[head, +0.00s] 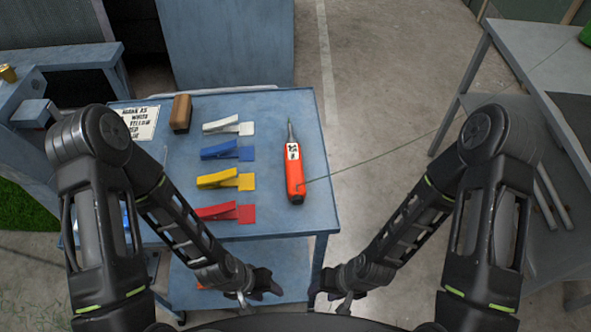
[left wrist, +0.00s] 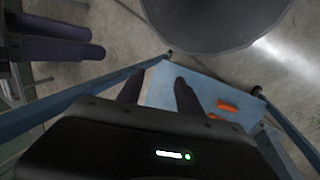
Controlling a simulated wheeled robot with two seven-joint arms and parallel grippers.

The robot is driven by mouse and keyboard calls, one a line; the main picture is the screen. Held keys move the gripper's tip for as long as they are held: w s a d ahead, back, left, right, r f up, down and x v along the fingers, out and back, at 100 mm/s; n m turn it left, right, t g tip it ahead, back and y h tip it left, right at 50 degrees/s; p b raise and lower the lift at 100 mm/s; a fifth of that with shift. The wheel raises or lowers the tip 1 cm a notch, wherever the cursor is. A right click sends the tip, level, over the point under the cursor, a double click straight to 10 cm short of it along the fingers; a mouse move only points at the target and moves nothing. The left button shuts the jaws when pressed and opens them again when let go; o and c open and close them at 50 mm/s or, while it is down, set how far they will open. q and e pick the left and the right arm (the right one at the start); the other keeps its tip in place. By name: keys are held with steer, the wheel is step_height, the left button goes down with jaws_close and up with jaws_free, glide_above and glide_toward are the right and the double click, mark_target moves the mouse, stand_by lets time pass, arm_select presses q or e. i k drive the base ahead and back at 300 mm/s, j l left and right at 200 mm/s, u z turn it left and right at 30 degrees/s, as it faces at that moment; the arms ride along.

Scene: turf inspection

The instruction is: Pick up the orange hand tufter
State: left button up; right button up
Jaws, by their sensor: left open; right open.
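The orange hand tufter (head: 294,172) lies on the right part of the blue table top (head: 318,213), its thin metal tip pointing away from me. A white label with dark marks is on its body. A thin cord runs from it to the right. My left gripper (head: 262,297) is open and empty, low at the table's front edge, nearer to me than the tufter. It also shows in the left wrist view (left wrist: 158,92). My right gripper (head: 330,297) is open and empty beside it, just right of the table's front right corner. Neither touches the tufter.
White (head: 228,126), blue (head: 227,151), yellow (head: 226,179) and red (head: 226,213) clips lie in a column left of the tufter. A brown block (head: 181,113) and a printed card (head: 141,122) lie behind. A lower shelf (head: 190,284) sits below. A grey bench (head: 550,60) stands right.

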mark_target(293, 160)
steer(key=k+l+z, duration=0.2)
steer(key=l, duration=0.15)
steer(key=k+l+z, duration=0.1)
steer(key=l+z, duration=0.15)
steer(key=l, duration=0.15)
steer(key=l+z, duration=0.2)
steer(key=l, duration=0.2)
steer(key=k, duration=0.05)
